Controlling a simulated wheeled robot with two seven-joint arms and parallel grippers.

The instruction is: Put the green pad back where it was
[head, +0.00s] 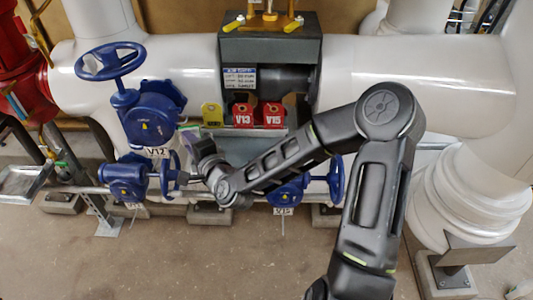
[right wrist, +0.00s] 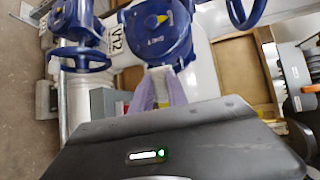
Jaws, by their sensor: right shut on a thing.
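My right gripper (head: 188,133) is at the blue V12 valve, just right of its round body (head: 152,112). It also shows in the right wrist view (right wrist: 160,80), where its lilac fingers point at the blue valve body (right wrist: 158,35). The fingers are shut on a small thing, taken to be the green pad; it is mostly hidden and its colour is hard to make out. The V12 label (head: 158,152) hangs below the valve body. My left gripper is not in view.
A dark holder (head: 268,50) carries a yellow tag (head: 212,114) and red tags V13 (head: 243,115) and V15 (head: 274,115). Blue handwheels (head: 110,61) stick out near the gripper. White pipes (head: 420,80) run behind. The floor in front is clear.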

